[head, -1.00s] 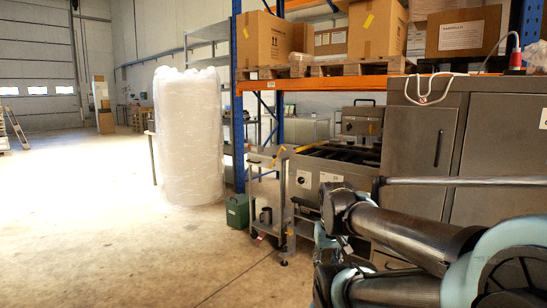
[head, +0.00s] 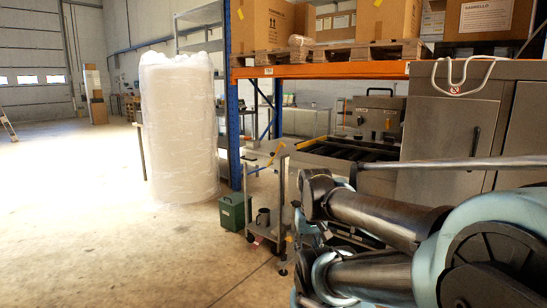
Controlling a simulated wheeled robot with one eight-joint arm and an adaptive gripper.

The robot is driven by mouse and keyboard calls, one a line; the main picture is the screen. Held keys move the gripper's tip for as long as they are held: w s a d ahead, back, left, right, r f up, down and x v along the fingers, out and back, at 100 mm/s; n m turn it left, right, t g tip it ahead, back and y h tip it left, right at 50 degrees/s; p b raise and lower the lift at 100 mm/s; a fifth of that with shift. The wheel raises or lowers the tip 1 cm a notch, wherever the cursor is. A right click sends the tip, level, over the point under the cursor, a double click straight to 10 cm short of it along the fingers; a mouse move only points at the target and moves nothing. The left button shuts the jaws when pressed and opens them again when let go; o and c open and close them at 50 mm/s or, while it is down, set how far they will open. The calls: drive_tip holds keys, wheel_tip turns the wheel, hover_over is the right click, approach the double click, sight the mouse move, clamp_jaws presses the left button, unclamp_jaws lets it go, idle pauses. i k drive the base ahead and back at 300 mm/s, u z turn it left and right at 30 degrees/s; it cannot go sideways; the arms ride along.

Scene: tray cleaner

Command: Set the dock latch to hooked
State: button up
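I cannot make out a part that is clearly the dock latch. A small yellow piece (head: 272,155) shows at the top of a grey metal cart (head: 279,215), and I cannot tell whether it is the latch or how it is set. The cart stands at the left end of the steel tray cleaner (head: 345,150). My folded arm (head: 385,220) fills the lower right and hides the lower front of the machine. My gripper's fingers are not visible.
A steel cabinet (head: 455,125) stands right of the machine. A blue and orange rack (head: 320,71) carries cartons above. A green box (head: 235,212) stands on the floor left of the cart. A white wrapped stack (head: 180,128) stands farther left. The floor (head: 100,240) at left is open.

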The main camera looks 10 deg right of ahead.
sight(272, 155)
drive_tip(key=k, duration=0.5)
drive_tip(key=z, duration=0.55)
drive_tip(key=i, duration=1.55)
drive_tip(key=u, duration=0.3)
